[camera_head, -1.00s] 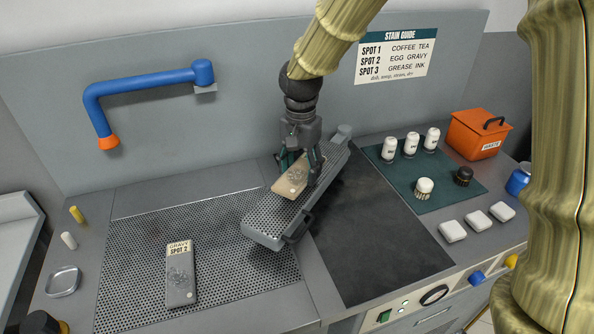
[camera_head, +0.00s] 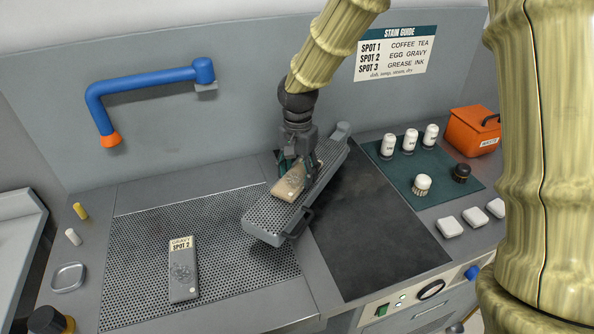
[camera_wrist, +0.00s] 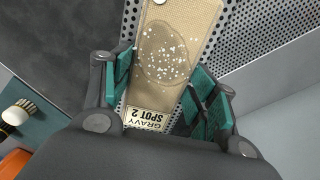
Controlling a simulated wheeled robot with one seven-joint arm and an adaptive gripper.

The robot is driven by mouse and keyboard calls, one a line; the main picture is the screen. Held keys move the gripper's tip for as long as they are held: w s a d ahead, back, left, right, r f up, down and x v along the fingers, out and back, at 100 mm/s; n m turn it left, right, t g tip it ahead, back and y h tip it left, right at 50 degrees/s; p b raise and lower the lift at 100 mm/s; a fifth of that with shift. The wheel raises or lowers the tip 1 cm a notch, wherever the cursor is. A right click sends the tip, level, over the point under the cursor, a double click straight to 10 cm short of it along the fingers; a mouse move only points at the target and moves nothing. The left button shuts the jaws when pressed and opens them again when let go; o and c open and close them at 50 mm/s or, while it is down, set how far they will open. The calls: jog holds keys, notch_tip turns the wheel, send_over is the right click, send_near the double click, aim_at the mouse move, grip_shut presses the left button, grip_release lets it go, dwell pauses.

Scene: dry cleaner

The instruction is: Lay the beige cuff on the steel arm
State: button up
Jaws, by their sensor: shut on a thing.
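The beige cuff (camera_head: 289,186) lies flat along the perforated top of the steel arm (camera_head: 262,222), about midway along it. In the wrist view the cuff (camera_wrist: 196,22) shows a stain with white specks and a label reading GRAVY SPOT 2. My gripper (camera_head: 299,170) is over the arm with its fingers low at the cuff's labelled end. In the wrist view its teal pads (camera_wrist: 158,100) stand on both sides of that end, shut on the cuff. The cuff appears to rest on or just above the steel; I cannot tell which.
A grey cuff (camera_head: 183,275) labelled GRAVY SPOT 2 lies on the perforated board at left. The dark pad (camera_head: 375,240) right of the arm is clear. White bottles (camera_head: 410,139), brushes (camera_head: 422,184) and an orange waste bin (camera_head: 472,132) stand at right. A blue pipe (camera_head: 145,83) juts from the back wall.

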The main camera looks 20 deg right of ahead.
aim_at(298, 175)
jog(key=shift+f, duration=0.15)
jog(key=o, duration=0.9)
jog(key=shift+o, duration=0.2)
notch_tip(298, 175, up, 12)
jog(key=b, duration=0.2)
jog(key=shift+r, duration=0.2)
